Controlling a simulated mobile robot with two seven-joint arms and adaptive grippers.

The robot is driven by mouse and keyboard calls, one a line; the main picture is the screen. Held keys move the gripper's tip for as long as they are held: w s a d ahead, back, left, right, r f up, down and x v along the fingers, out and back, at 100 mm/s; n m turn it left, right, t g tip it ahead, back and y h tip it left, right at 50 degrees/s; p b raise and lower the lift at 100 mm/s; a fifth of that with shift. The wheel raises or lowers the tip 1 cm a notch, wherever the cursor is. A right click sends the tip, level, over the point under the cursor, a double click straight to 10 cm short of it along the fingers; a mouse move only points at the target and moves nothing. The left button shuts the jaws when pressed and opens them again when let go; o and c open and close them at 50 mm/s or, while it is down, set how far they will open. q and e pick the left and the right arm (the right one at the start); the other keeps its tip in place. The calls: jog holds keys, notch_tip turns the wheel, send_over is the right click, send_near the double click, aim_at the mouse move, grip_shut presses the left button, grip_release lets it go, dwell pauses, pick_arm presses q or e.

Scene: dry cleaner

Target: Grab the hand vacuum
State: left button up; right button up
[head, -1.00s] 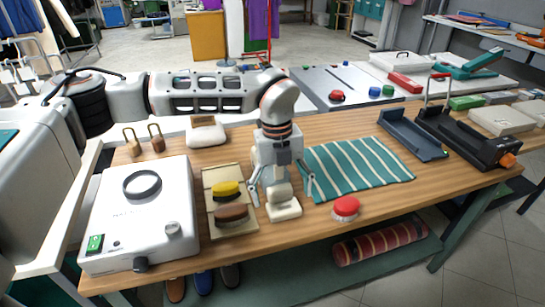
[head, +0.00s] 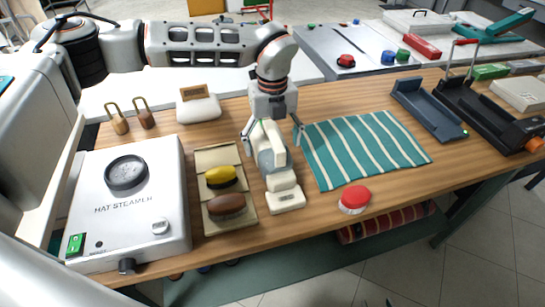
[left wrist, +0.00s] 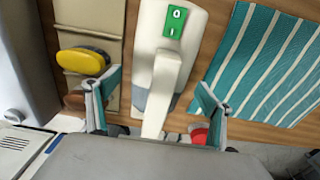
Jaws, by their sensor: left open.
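The hand vacuum (head: 284,180) is cream with a grey-blue section and lies on the wooden table, between the brush tray and the striped cloth. In the left wrist view the vacuum (left wrist: 172,60) shows a green button panel and a pale handle. My left gripper (head: 273,129) is pointed down over the vacuum's far part. Its fingers are apart, one on each side of the vacuum, and it is empty. In the left wrist view the open fingers of this gripper (left wrist: 153,103) straddle the handle; contact is not visible. My right gripper is not seen.
A tray with a yellow brush (head: 221,177) and a brown brush (head: 227,205) lies close on the left. A hat steamer (head: 127,215) stands farther left. A striped teal cloth (head: 365,150) and a red-topped object (head: 354,199) lie on the right.

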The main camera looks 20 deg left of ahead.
aim_at(272, 154)
pick_arm(q)
notch_tip(272, 154, down, 4)
jog(key=shift+s, duration=0.15)
jog(key=c, duration=1.9)
jog(key=shift+r, duration=0.1)
